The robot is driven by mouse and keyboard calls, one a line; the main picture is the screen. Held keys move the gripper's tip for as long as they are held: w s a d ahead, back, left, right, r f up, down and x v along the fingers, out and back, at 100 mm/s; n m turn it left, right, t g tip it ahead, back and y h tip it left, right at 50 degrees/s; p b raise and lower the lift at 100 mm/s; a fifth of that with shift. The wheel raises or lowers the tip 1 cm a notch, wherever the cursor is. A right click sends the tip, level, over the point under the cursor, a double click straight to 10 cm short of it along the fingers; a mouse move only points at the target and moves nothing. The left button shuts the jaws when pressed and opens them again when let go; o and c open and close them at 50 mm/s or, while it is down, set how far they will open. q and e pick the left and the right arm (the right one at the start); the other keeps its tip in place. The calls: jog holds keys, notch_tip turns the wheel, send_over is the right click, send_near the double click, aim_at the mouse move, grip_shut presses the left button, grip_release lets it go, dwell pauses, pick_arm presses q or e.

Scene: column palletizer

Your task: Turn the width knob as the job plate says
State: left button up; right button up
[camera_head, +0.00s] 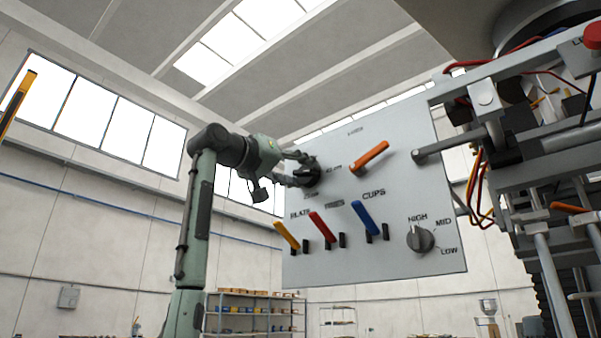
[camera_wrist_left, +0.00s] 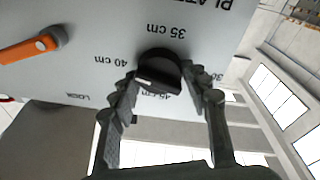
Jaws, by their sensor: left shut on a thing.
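The dark round width knob (camera_wrist_left: 163,62) sits on a light grey panel (camera_head: 400,190), with marks for 35, 40 and 45 cm around it in the left wrist view. Part of a 30 mark shows by the right finger. My left gripper (camera_wrist_left: 163,84) has one finger on each side of the knob and is shut on it. A small pale mark shows on the knob's grip; I cannot tell surely which number it points to. In the head view my left gripper (camera_head: 298,170) covers most of the knob. No job plate is readable. My right gripper is not in view.
An orange lever (camera_head: 369,157) sticks out right of the knob. Below are yellow (camera_head: 286,235), red (camera_head: 322,225) and blue (camera_head: 365,218) levers and a HIGH/MID/LOW knob (camera_head: 420,239). Machine frame and wires fill the right. Shelves (camera_head: 250,315) stand far back.

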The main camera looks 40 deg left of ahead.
pick_arm(q)
jog(key=m, duration=0.4)
jog(key=m+h, duration=0.1)
jog(key=m, duration=0.3)
jog(key=shift+g+h, duration=0.3)
jog(key=shift+g, duration=0.1)
jog(key=m, duration=0.4)
jog(key=shift+m+g, duration=0.5)
jog(key=shift+m, duration=1.6)
jog(key=shift+r, duration=0.1)
jog(key=o, duration=1.2)
jog(key=shift+c, duration=0.2)
